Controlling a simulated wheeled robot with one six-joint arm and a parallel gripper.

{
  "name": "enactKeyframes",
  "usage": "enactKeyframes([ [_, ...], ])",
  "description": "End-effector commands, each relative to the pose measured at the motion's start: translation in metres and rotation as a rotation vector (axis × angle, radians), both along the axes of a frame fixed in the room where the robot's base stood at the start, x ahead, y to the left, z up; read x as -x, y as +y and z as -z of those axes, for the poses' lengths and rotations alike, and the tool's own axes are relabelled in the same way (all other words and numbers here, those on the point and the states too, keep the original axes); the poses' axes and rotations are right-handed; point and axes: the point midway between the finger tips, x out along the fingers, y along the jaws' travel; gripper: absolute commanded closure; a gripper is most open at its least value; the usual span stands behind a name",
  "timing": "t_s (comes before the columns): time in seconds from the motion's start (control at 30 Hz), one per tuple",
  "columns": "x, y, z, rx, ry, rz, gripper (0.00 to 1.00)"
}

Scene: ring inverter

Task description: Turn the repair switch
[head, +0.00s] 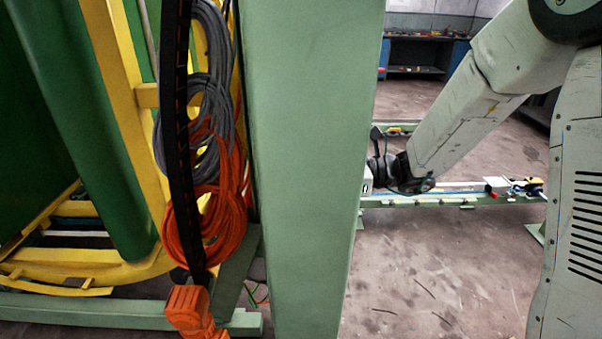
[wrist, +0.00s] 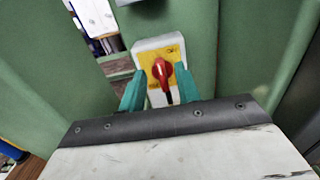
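The repair switch (wrist: 162,69) shows in the wrist view as a red rotary knob on a yellow plate, set on a light grey box. The box is on a green surface. My gripper (wrist: 160,88) has two teal fingers, one on each side of the switch's lower part, with a clear gap between them. The fingers look open, and I cannot tell whether they touch the box. In the head view my arm reaches down behind the green post, and the gripper's fingers are hidden. A small part of a pale box (head: 367,182) shows at the post's edge.
A wide green post (head: 305,150) stands in the middle of the head view. Grey and orange cable coils (head: 205,225) hang on its left, beside a yellow frame (head: 125,110). A low green rail (head: 455,198) runs behind my arm. The floor at the right is mostly clear.

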Motion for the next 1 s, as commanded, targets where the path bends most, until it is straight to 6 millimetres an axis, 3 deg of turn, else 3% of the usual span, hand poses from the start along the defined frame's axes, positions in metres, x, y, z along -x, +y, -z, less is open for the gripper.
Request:
enactKeyframes([
  [0.2,0.000,0.026,0.000,0.001,-0.001,-0.003,0.67],
  [0.53,-0.001,0.030,0.000,0.001,-0.001,0.000,0.67],
  [0.67,-0.001,0.030,0.000,0.001,-0.001,-0.001,0.98],
  [1.0,0.000,0.030,0.000,0.002,-0.033,-0.001,0.98],
])
